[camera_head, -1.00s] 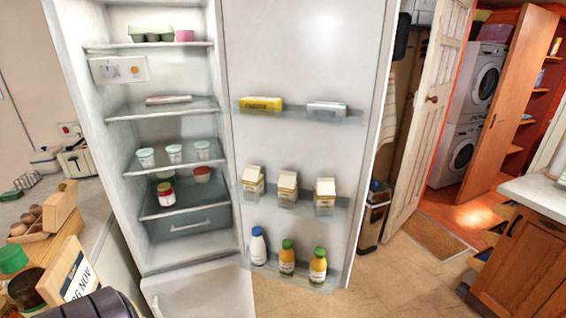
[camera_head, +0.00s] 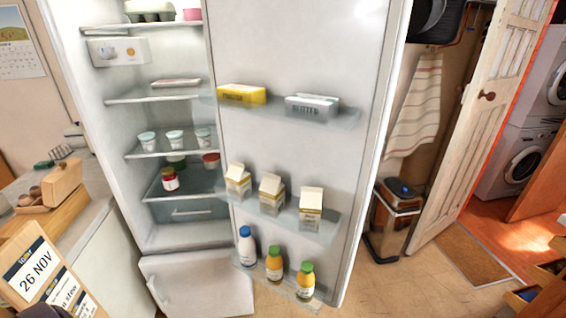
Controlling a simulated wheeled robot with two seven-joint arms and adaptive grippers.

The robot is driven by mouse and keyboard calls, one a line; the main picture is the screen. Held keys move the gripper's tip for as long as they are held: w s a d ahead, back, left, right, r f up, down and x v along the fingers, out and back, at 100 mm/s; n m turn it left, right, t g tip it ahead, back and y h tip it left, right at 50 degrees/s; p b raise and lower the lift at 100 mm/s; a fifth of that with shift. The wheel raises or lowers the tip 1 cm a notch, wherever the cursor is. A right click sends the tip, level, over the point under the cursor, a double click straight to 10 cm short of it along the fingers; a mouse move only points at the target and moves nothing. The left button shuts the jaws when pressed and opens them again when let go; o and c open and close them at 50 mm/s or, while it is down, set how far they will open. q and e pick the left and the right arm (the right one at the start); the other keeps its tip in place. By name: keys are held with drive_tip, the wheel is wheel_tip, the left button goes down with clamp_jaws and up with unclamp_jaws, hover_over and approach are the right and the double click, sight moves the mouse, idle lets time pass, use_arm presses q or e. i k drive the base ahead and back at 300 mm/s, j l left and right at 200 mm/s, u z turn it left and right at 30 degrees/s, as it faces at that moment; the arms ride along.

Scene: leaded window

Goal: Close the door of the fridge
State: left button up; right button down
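The white fridge (camera_head: 183,234) stands open in front of me, left of the middle. Its door (camera_head: 290,60) is swung wide to the right, with its inner side facing me. Door shelves hold a yellow pack (camera_head: 241,94), a white pack (camera_head: 312,107), three cartons (camera_head: 270,194) and three bottles (camera_head: 274,264). Inside the fridge are pots (camera_head: 174,140), a red jar (camera_head: 170,178) and an egg box (camera_head: 150,10). The door's outer side and handle are hidden. Neither of my grippers shows clearly; only a dark shape is at the bottom left edge.
A counter (camera_head: 100,215) with a wooden egg holder (camera_head: 62,186) and a date sign (camera_head: 36,268) is at the left. A bin (camera_head: 395,225) stands right of the fridge door, before an open panelled door (camera_head: 490,110).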

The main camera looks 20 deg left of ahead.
sight(350, 52)
drive_tip(key=i+l+u, duration=0.3)
drive_tip(key=l+u, duration=0.35)
drive_tip(key=i+l+u, duration=0.15)
drive_tip(key=l+u, duration=0.15)
drive_tip(key=i+l+u, duration=0.1)
drive_tip(key=l+u, duration=0.2)
drive_tip(key=l, duration=0.15)
drive_tip(key=l+u, duration=0.3)
drive_tip(key=i+l+u, duration=0.1)
drive_tip(key=l+u, duration=0.15)
drive_tip(key=i+l+u, duration=0.1)
drive_tip(key=l+u, duration=0.45)
drive_tip(key=l, duration=0.15)
drive_tip(key=i+l+u, duration=0.25)
drive_tip(key=l+u, duration=0.3)
drive_tip(key=i+l+u, duration=0.1)
drive_tip(key=l+u, duration=0.15)
drive_tip(key=l, duration=0.1)
